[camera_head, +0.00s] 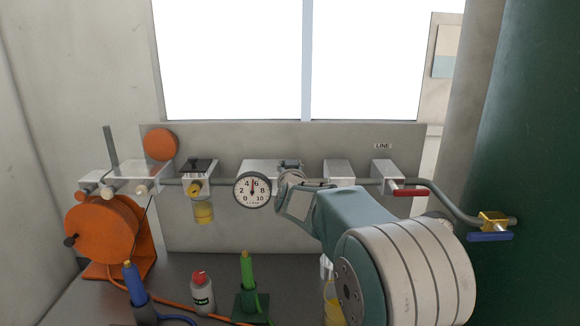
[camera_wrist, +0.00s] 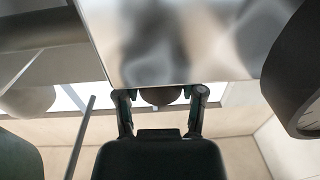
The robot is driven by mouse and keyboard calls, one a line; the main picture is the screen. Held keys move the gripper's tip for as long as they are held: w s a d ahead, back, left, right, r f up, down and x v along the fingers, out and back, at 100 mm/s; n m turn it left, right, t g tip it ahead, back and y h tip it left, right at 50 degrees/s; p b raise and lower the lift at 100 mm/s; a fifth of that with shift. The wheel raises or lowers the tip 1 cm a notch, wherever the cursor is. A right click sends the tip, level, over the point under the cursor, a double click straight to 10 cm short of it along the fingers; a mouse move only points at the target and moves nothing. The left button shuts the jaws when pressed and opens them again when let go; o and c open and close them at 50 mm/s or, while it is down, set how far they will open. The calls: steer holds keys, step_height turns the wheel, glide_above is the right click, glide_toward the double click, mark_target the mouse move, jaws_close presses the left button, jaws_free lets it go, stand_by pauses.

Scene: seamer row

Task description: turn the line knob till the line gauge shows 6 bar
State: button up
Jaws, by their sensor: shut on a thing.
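The round white gauge (camera_head: 252,190) hangs on the pipe left of my gripper in the head view. Its needle stands nearly straight up, between 4 and 6; the exact reading is too small to tell. Its dark rim (camera_wrist: 291,75) shows at the right of the wrist view. My gripper (camera_head: 290,170) is at the metal block (camera_head: 258,168) beside the gauge. In the wrist view the fingers (camera_wrist: 161,105) are shut on a rounded knob (camera_wrist: 160,95) under the shiny block. My gripper hides the knob in the head view.
A LINE label (camera_head: 383,146) is on the panel above a red-handled valve (camera_head: 408,193). A filter with a yellow bowl (camera_head: 203,212) hangs left of the gauge. An orange hose reel (camera_head: 103,232), a bottle (camera_head: 202,293) and a green tool (camera_head: 247,275) stand below.

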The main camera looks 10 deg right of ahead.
steer(key=shift+a+m+g+h, duration=0.15)
steer(key=shift+m+g+h, duration=0.25)
steer(key=shift+m+h, duration=0.85)
steer(key=shift+m+g+h, duration=0.3)
steer(key=shift+m+h, duration=0.05)
steer(key=shift+h, duration=0.8)
steer(key=o, duration=1.2)
steer(key=shift+c, duration=0.2)
steer(key=v, duration=1.2)
steer(key=shift+w+a, duration=0.1)
steer(key=shift+a, duration=0.05)
